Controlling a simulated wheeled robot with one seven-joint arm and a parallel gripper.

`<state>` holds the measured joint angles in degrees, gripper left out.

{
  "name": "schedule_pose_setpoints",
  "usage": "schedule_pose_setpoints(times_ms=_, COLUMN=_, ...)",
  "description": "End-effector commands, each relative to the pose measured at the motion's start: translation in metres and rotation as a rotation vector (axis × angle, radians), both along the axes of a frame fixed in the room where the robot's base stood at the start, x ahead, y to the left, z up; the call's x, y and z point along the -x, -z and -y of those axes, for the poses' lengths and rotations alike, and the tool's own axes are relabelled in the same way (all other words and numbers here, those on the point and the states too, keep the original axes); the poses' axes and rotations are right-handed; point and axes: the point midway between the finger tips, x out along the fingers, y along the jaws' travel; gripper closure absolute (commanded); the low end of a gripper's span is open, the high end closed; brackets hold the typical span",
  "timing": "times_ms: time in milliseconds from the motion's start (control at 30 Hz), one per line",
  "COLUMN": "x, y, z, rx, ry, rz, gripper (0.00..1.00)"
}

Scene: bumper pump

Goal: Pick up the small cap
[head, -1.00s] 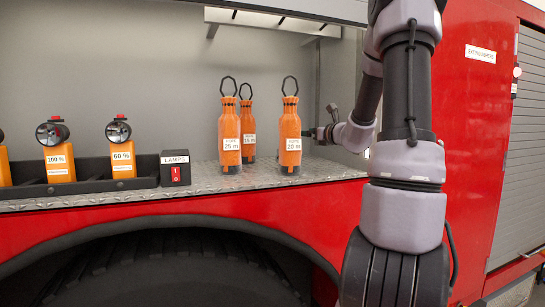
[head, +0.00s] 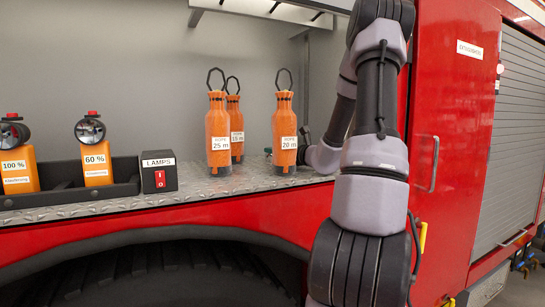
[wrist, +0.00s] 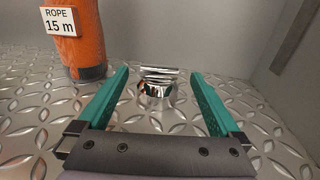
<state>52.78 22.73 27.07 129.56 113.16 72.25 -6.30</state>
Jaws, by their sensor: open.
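The small cap (wrist: 155,95) is a shiny chrome piece on the metal tread-plate floor in the wrist view. It stands between the two teal fingers of my gripper (wrist: 158,76), which are open with a gap on both sides. The fingers lie low over the plate and reach about as far as the cap's far side. In the head view the cap is not visible, and my gripper is mostly hidden behind the orange 20 m rope bottle (head: 285,125).
The 15 m rope bottle (wrist: 75,38) stands close by the left finger. The 25 m bottle (head: 218,135) stands at the shelf front. A grey wall (wrist: 285,45) closes the right side. Lamps in a black tray (head: 65,182) and a lamps switch box (head: 158,175) are farther left.

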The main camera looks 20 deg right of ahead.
Motion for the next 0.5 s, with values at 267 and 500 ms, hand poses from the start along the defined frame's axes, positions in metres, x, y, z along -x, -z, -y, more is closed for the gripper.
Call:
schedule_pose_setpoints(times_ms=267, x=-0.026, y=-0.001, z=-0.008, rx=-0.002, ry=-0.005, rz=0.001, gripper=0.0)
schedule_pose_setpoints(times_ms=500, x=-0.062, y=-0.001, z=-0.016, rx=-0.001, ry=-0.004, rz=0.001, gripper=0.0)
